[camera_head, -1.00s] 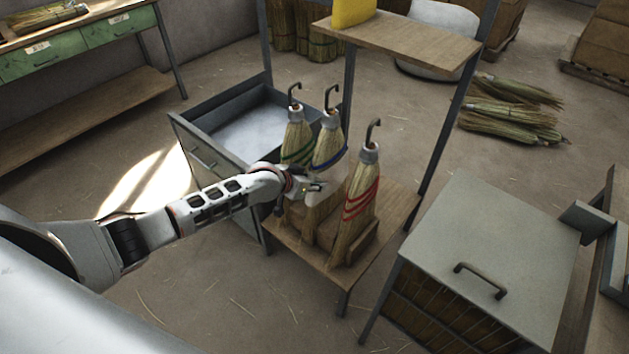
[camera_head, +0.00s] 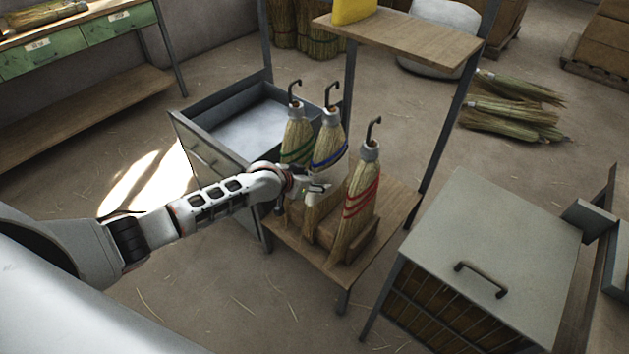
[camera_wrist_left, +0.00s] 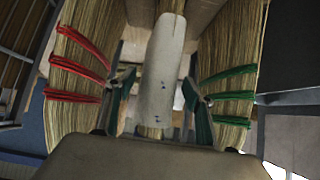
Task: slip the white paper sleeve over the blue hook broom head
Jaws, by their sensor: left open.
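The blue hook broom head (camera_head: 329,143) stands upright in the middle of three on a low wooden stand, with a blue band and a dark hook. The white paper sleeve (camera_wrist_left: 163,70) is around its straw, which shows at both ends of the sleeve in the left wrist view. In the head view the sleeve (camera_head: 338,172) sits below the blue band, its lower part hidden. My left gripper (camera_head: 319,189) is in front of it. In the left wrist view its open fingers (camera_wrist_left: 158,98) are on either side of the sleeve, apart from it. My right gripper is not in view.
The green-banded broom head (camera_head: 296,140) stands close on the left and the red-banded one (camera_head: 359,200) close on the right. A shelf (camera_head: 400,42) is above the stand (camera_head: 300,252). An open drawer (camera_head: 205,150) is at left, a grey cabinet (camera_head: 480,250) at right.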

